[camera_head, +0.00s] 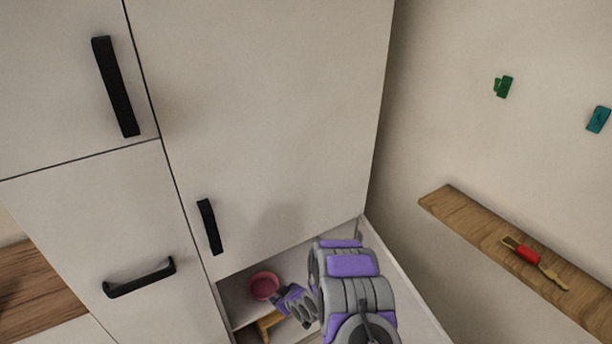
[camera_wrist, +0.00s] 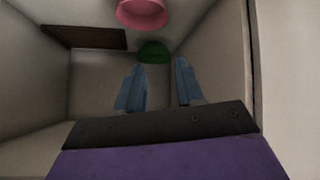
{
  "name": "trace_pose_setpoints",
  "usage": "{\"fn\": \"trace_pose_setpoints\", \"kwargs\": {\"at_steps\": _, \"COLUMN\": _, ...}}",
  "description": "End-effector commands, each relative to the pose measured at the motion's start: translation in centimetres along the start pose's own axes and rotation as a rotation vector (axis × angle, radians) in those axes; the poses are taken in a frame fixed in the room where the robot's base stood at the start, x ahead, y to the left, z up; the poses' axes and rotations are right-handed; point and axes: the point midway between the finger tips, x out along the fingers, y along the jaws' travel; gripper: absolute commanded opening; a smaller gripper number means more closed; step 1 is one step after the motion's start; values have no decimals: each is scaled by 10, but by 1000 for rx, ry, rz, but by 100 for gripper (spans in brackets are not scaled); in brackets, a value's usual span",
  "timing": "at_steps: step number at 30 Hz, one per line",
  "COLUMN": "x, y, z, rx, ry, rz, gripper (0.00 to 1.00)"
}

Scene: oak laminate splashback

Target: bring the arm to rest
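My arm, grey and purple, reaches down into an open compartment at the bottom of the white cabinet (camera_head: 275,110) in the head view. My gripper (camera_wrist: 158,78) shows in the wrist view with its two blue-grey fingers apart and nothing between them. A pink bowl (camera_wrist: 143,14) lies beyond the fingertips at the top of the wrist view, and it also shows in the head view (camera_head: 263,286) left of my arm. In the head view my fingertips are too small to make out clearly.
The compartment walls (camera_wrist: 215,40) close in around my gripper. An open door (camera_head: 400,285) stands right of my arm. Black handles (camera_head: 210,227) stick out from the cabinet. A wooden shelf (camera_head: 470,218) with a red-handled tool (camera_head: 528,252) is on the right wall.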

Motion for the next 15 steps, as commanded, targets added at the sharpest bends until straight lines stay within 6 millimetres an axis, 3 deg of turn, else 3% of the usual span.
{"fn": "trace_pose_setpoints", "kwargs": {"at_steps": 1, "x": -13, "y": 12, "z": -14, "rx": 12, "ry": -17, "rz": 15, "gripper": 37}}
{"fn": "trace_pose_setpoints", "kwargs": {"at_steps": 4, "x": -37, "y": 27, "z": -26, "rx": 41, "ry": -74, "rz": 34, "gripper": 37}}
{"fn": "trace_pose_setpoints", "kwargs": {"at_steps": 15, "x": -149, "y": 66, "z": -57, "rx": 164, "ry": -282, "rz": 101, "gripper": 37}}
